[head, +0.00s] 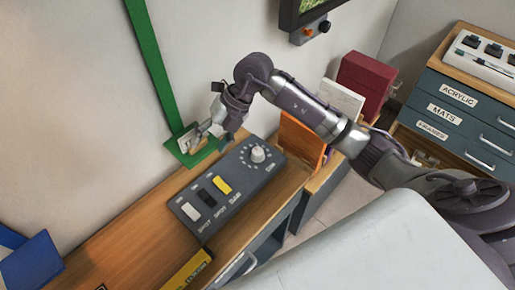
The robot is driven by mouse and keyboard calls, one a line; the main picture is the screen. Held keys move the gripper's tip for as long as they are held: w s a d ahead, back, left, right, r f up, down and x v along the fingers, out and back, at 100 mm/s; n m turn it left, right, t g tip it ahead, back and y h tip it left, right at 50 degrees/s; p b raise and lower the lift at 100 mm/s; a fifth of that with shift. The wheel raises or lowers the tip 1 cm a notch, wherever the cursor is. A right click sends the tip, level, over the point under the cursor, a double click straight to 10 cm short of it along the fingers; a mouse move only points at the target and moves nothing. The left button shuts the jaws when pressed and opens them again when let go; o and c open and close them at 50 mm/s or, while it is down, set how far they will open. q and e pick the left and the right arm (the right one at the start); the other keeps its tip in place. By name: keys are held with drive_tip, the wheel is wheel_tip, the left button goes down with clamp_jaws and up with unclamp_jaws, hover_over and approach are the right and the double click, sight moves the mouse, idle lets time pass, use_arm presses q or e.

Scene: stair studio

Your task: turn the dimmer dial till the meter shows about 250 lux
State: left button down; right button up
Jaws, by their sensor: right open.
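The dimmer dial (258,153) is a pale round knob with a ring of dots at the far right end of a dark grey control panel (208,176). The panel lies on the wooden desk top and also has a white, a black and a yellow rocker. My right gripper (211,141) is open, just beyond the panel's far edge and left of the dial, apart from the dial. It is in front of a green plate on the wall, and its fingers partly hide that plate. No meter reading can be made out. My left gripper is not in view.
A green strip (152,62) runs down the wall to the green plate (190,153). Orange (301,139), white and dark red upright items stand right of the panel. A drawer cabinet (456,110) is at right. A blue item (32,262) lies at left; the desk between is mostly clear.

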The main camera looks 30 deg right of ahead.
sight(258, 150)
drive_tip(key=w+d+m+g+h, duration=0.1)
drive_tip(key=d+m+h, duration=0.2)
drive_tip(key=d+h, duration=0.75)
drive_tip(key=d+f+y+p, duration=0.1)
drive_tip(key=f, duration=0.3)
drive_tip(key=d+f+y+p, duration=0.1)
drive_tip(key=f, duration=0.3)
drive_tip(key=d+f+y, duration=0.1)
drive_tip(key=f+y, duration=0.1)
drive_tip(key=f, duration=0.3)
drive_tip(key=shift+w+p, duration=0.1)
drive_tip(key=shift+p, duration=0.3)
drive_tip(key=shift+c, duration=0.2)
drive_tip(key=c, duration=1.1)
